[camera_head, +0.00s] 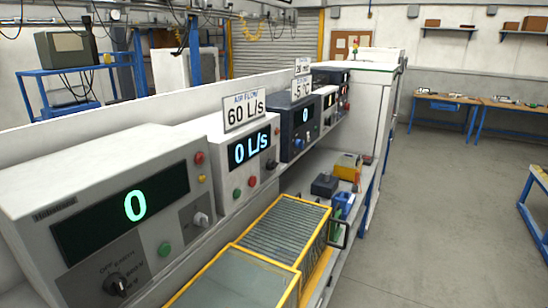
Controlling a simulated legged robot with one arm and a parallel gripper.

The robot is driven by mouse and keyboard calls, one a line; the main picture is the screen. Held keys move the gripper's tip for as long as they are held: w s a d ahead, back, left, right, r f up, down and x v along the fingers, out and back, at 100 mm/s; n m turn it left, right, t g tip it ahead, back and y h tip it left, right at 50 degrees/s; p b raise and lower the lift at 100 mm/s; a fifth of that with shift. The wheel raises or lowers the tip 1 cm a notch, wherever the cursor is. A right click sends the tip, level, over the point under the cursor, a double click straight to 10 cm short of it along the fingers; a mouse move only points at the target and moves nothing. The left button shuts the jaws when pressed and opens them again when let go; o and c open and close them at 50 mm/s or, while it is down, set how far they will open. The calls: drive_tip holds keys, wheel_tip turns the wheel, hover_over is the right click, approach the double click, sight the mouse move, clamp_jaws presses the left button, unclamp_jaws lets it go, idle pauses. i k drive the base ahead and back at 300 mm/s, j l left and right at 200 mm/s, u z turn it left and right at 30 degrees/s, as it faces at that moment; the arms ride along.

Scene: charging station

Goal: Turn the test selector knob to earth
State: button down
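The test selector knob (116,285) is a black rotary knob low on the front of the nearest white instrument (60,190), at the lower left. Lettering that seems to read OFF and EARTH is printed above it, with more small lettering to its right. I cannot tell clearly which label its pointer faces. A green button (164,249) sits to the right of the knob, and a smaller grey knob (201,219) sits further right. The dark display (80,228) above shows a green 0. My gripper is not in view.
Yellow-framed panels (285,230) lie on the bench in front of the instruments, close to the nearest one. Further along stand an air flow unit (225,140) reading 0 L/s and a dark unit (290,115). Grey floor (430,220) is open at right.

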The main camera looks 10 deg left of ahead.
sight(115, 284)
drive_tip(key=u, duration=1.7)
